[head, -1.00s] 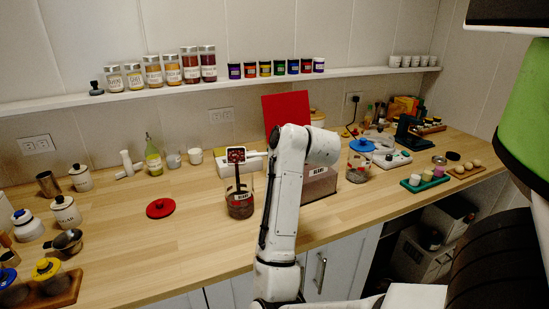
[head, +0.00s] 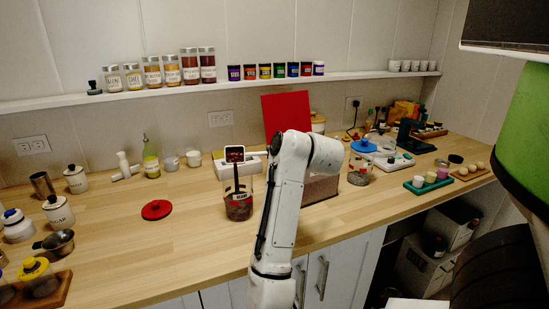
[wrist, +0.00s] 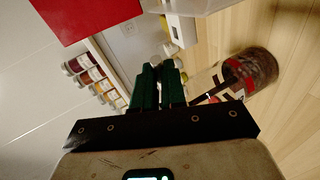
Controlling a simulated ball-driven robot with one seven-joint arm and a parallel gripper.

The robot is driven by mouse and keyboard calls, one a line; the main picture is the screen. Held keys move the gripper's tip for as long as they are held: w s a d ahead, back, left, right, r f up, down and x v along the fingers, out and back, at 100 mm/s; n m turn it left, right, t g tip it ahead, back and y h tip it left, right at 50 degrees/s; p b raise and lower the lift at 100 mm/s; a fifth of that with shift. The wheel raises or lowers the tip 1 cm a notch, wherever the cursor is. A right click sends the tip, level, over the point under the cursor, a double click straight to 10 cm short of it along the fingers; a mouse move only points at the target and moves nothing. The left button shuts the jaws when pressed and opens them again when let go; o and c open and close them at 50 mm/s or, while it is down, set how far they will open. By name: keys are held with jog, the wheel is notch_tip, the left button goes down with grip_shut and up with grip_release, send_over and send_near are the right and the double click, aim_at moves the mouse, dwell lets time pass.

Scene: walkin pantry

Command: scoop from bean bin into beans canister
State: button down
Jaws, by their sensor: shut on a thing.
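A clear open canister (head: 239,212) with dark red-brown contents stands on the counter, left of my arm. The canister also shows at the right of the wrist view (wrist: 262,66). The bean bin (head: 321,187) stands behind and right of my arm, partly hidden, with a raised red panel (head: 286,115) behind it. My gripper (wrist: 166,68) has dark green fingers nearly together, shut on what seems the scoop, mostly hidden.
A round red lid (head: 156,209) lies flat on the counter left of the canister. A clear container with a blue lid (head: 361,170) stands right of the bin. A metal pan (head: 58,242) and jars crowd the left end. The front middle-left counter is clear.

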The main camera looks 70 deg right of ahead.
jog(key=shift+s+a+f+n+t+h+b, duration=0.15)
jog(key=shift+f+t+h+b, duration=0.2)
jog(key=shift+b, duration=1.45)
jog(key=shift+w+a+f+n+t+h+b, duration=0.15)
jog(key=shift+t+h+b, duration=0.3)
jog(key=shift+b, duration=1.4)
jog(key=shift+s+a+f+n+t+h+b, duration=0.1)
jog(key=shift+s+f+n+t+h+b, duration=0.3)
jog(key=shift+b, duration=1.4)
jog(key=shift+w+a+f+n+t+h+b, duration=0.2)
jog(key=shift+t+h+b, duration=0.45)
jog(key=shift+b, duration=1.45)
jog(key=shift+s+a+f+n+t+h+b, duration=0.1)
jog(key=shift+n+t+h+b, duration=0.4)
jog(key=shift+b, duration=1.55)
jog(key=shift+a+f+n+t+h+b, duration=0.15)
jog(key=shift+n+t+h+b, duration=0.75)
jog(key=shift+b, duration=2.45)
jog(key=shift+t+b, duration=0.35)
jog(key=shift+t, duration=0.3)
jog(key=shift+h, duration=0.25)
jog(key=shift+r+p, duration=1.75)
jog(key=shift+r, duration=0.25)
